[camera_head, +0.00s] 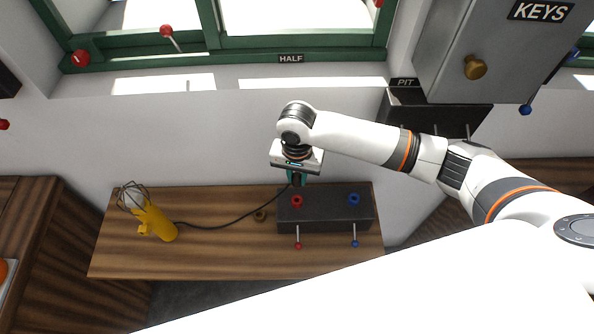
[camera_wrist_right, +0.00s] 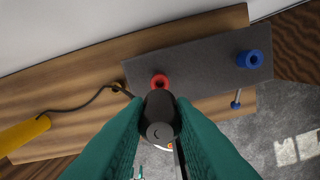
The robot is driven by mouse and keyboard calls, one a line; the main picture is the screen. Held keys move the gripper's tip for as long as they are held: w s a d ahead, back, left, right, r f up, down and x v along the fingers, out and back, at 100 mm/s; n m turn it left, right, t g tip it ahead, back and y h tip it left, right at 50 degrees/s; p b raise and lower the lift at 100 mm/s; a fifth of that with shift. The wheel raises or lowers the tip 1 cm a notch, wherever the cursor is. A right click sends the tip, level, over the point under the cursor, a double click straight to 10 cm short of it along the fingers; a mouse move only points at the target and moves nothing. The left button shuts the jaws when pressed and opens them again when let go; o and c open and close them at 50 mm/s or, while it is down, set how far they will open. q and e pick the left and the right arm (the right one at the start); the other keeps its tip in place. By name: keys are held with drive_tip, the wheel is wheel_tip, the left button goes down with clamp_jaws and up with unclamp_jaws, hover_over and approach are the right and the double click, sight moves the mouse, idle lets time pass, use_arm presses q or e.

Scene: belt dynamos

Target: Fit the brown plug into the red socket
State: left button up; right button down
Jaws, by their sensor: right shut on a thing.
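My right gripper (camera_head: 297,181) is shut on the dark plug (camera_wrist_right: 160,115), whose end faces the wrist camera between the green fingers. Its brown colour is hard to make out. The red socket (camera_head: 297,201) is a red ring on top of a dark grey box (camera_head: 325,213). In the wrist view the red socket (camera_wrist_right: 159,81) shows just beyond the plug, which hides its near edge. The plug appears above the box; the exact gap cannot be told. A black cable (camera_head: 235,223) runs from the yellow lamp towards the gripper. My left gripper is not in view.
A blue socket (camera_head: 353,199) sits right of the red one. Small red and blue levers (camera_head: 298,245) stick out from the box front. A yellow caged lamp (camera_head: 155,220) lies on the wooden bench (camera_head: 210,255), and a small brass ring (camera_head: 260,215) lies left of the box.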

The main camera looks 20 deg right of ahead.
sight(297, 187)
drive_tip(key=shift+f+b, duration=0.95)
drive_tip(key=shift+f, duration=1.9)
drive_tip(key=shift+p, duration=0.6)
drive_tip(key=shift+p, duration=0.55)
drive_tip(key=shift+f+b, duration=0.3)
drive_tip(key=shift+f, duration=1.35)
drive_tip(key=c, duration=1.1)
unclamp_jaws()
drive_tip(key=shift+c, duration=0.2)
